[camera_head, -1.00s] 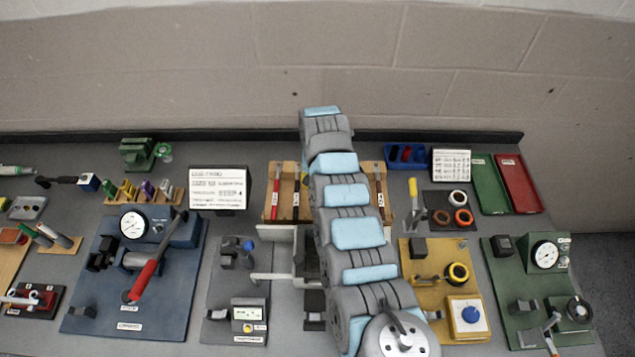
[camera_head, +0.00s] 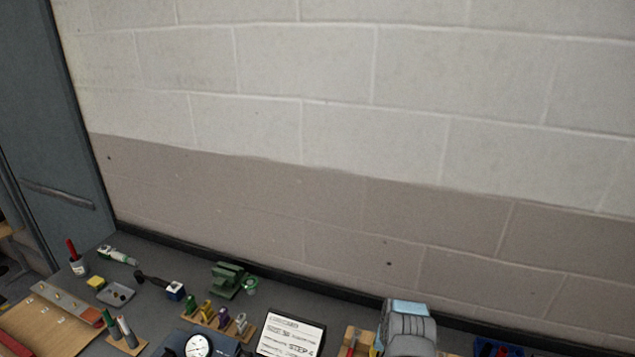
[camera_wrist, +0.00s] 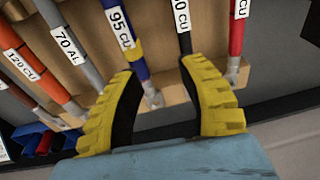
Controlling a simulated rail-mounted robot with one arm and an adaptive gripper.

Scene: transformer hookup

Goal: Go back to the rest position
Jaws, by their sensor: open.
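My gripper (camera_wrist: 160,105) shows in the wrist view with its two yellow ribbed fingers apart and nothing between the tips. Just beyond the fingertips is a wooden rack (camera_wrist: 165,119) holding several labelled cables. A blue and yellow cable marked 95 CU (camera_wrist: 122,30) and a black cable (camera_wrist: 184,28) lie nearest the fingers. In the head view only a grey and light-blue part of my arm (camera_head: 408,325) shows at the bottom, over the rack.
The grey bench (camera_head: 150,320) carries a green clamp-like device (camera_head: 230,280), a white text card (camera_head: 290,335), a dial gauge (camera_head: 198,346) and a wooden board (camera_head: 45,325). A block wall (camera_head: 300,150) rises behind it. A grey cabinet (camera_head: 50,130) stands at the left.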

